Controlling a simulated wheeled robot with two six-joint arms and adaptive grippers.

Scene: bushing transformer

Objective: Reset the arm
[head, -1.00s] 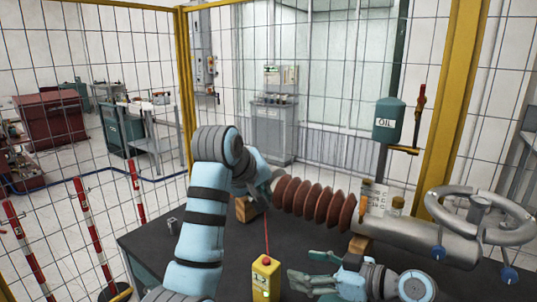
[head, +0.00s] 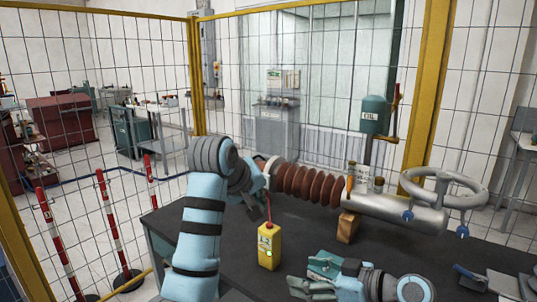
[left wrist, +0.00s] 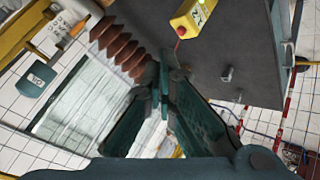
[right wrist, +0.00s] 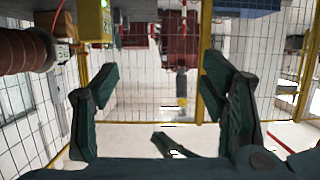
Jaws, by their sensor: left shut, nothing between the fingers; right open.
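My left gripper (head: 264,178) is shut and empty in the head view, close to the left end of the brown ribbed bushing (head: 312,184); the arm partly hides that end, so I cannot tell whether they touch. In the left wrist view its fingers (left wrist: 163,72) meet with nothing between them, and the bushing (left wrist: 118,45) shows beyond. My right gripper (head: 300,287) is low in the head view over the table's front part, pointing left. In the right wrist view its fingers (right wrist: 160,88) are wide apart and empty.
A wooden block (head: 347,227) supports the bushing's grey metal part (head: 402,212). A handled tool (head: 482,277) lies at the right. Mesh fencing (head: 90,130) encloses the table.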

